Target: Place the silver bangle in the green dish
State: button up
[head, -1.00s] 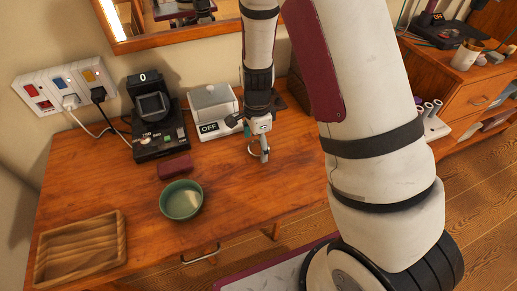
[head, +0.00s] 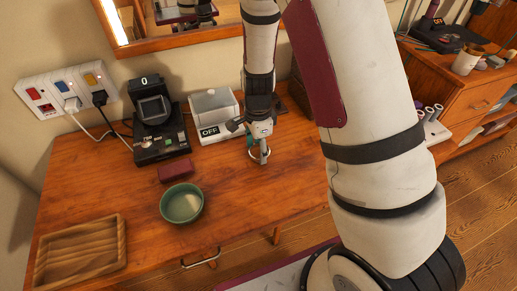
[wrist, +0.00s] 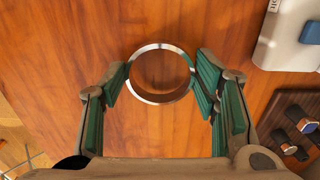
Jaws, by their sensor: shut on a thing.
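The silver bangle (wrist: 161,74) is a thin shiny ring between my gripper's green-padded fingers in the wrist view. My gripper (wrist: 161,84) is shut on the bangle, with one finger on each side of it. In the head view the gripper (head: 260,156) points down at the desk, right of the green dish, and the bangle (head: 254,155) shows as a small ring at its fingertips. I cannot tell whether the bangle still touches the wood. The green dish (head: 182,204) is a round open bowl, seemingly empty, near the desk's front edge.
A dark red box (head: 175,171) lies just behind the dish. A wooden tray (head: 82,252) is at front left. A black device (head: 160,145) and a white device marked OFF (head: 209,129) stand behind. Watches (wrist: 297,133) lie on a dark stand. Desk between gripper and dish is clear.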

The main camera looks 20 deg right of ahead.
jog(key=shift+r, duration=0.5)
notch_tip(320, 180, up, 2)
jog(key=shift+r, duration=0.15)
jog(key=s, duration=0.4)
jog(key=s+p, duration=0.1)
jog(key=s, duration=0.4)
jog(key=s+r, duration=0.1)
jog(key=s, duration=0.4)
jog(key=shift+d+r+p, duration=0.1)
jog(key=shift+p, duration=0.2)
jog(key=shift+s+r+p, duration=0.15)
jog(key=shift+s+p, duration=0.25)
jog(key=shift+p, duration=0.85)
jog(key=shift+s+p, duration=0.6)
jog(key=shift+p, duration=0.45)
